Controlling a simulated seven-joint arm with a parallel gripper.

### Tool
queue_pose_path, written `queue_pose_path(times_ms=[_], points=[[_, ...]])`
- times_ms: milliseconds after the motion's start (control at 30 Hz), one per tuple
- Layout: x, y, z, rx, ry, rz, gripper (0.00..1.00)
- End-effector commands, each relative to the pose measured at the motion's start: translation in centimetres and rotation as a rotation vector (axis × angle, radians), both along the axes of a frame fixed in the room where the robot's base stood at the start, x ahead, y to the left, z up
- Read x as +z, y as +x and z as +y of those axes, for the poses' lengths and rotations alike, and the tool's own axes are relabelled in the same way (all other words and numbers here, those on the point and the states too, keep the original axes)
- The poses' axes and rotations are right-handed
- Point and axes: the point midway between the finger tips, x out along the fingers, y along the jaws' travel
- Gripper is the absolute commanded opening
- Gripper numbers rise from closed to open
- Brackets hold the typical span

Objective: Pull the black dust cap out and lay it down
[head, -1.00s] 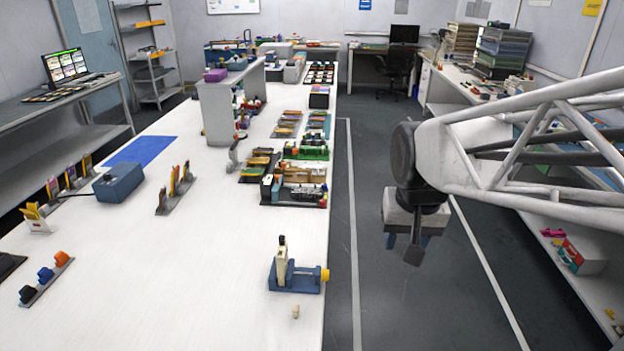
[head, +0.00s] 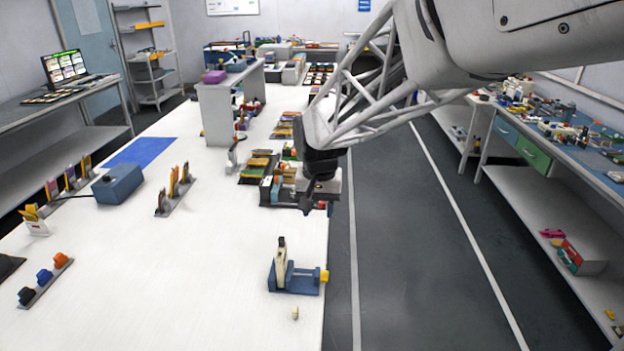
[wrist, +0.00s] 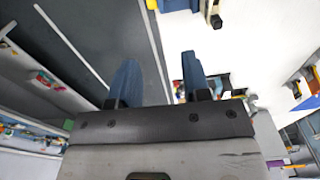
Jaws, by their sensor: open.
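The black dust cap (head: 26,295) sits at the near end of a small grey rack (head: 42,285) on the white bench, at the lower left of the head view. A blue cap (head: 44,276) and an orange cap (head: 61,260) stand behind it in the same rack. My gripper (head: 306,206) is above the bench's right edge, far to the right of the rack and holding nothing. In the wrist view its two blue fingers (wrist: 158,78) stand apart with nothing between them. I cannot make out the black cap in the wrist view.
A blue fixture with a yellow knob (head: 297,279) stands near the bench's right edge, with a small beige piece (head: 295,313) in front. A blue box (head: 118,184) and upright holders stand on the left. The middle of the white bench (head: 170,270) is clear.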

Motion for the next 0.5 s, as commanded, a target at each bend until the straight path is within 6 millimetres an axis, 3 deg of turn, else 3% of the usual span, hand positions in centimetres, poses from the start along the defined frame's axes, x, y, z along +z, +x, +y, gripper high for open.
queue_pose_path(times_ms=[300, 500], points=[[-3.4, 3.4, 6.3, 0.005, -0.01, 0.033, 0.44], [-4.9, 4.5, 8.9, 0.005, -0.015, 0.044, 0.44]])
